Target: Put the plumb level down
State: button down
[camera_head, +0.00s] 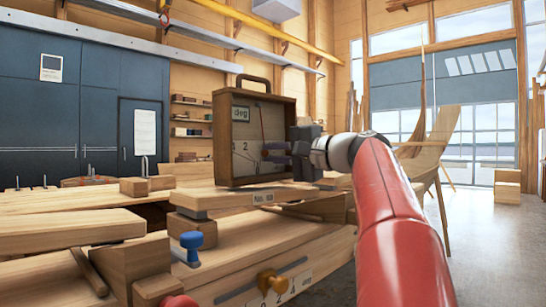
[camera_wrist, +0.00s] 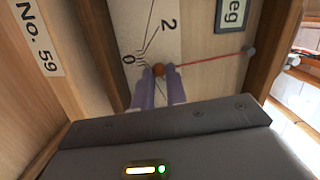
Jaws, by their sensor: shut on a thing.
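The plumb level (camera_head: 230,130) is an upright wooden-framed box with a top handle, a pale numbered face and a "deg" label. In the head view it is at the middle, just above or on a labelled wooden plank (camera_head: 233,198); I cannot tell if its base touches. My gripper (camera_head: 277,152) reaches in from the right, its purple fingers across the level's face. In the wrist view the fingers (camera_wrist: 158,92) are close together at a small orange-brown knob (camera_wrist: 158,69) on the level's face (camera_wrist: 115,40), by a red line. My gripper is shut on the level; the exact contact is partly hidden.
A workbench (camera_head: 250,255) with stacked planks and wooden blocks (camera_head: 145,268) fills the lower left. The floor (camera_head: 480,240) at right is open.

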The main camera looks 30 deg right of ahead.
jog(key=shift+f+b, duration=0.5)
jog(key=c, duration=1.4)
grip_release()
jog(key=shift+r+p, duration=0.8)
jog(key=shift+r, duration=0.05)
jog(key=b+v, duration=0.1)
jog(key=v, duration=1.1)
jog(key=shift+f+b, duration=0.3)
jog(key=shift+b, duration=0.1)
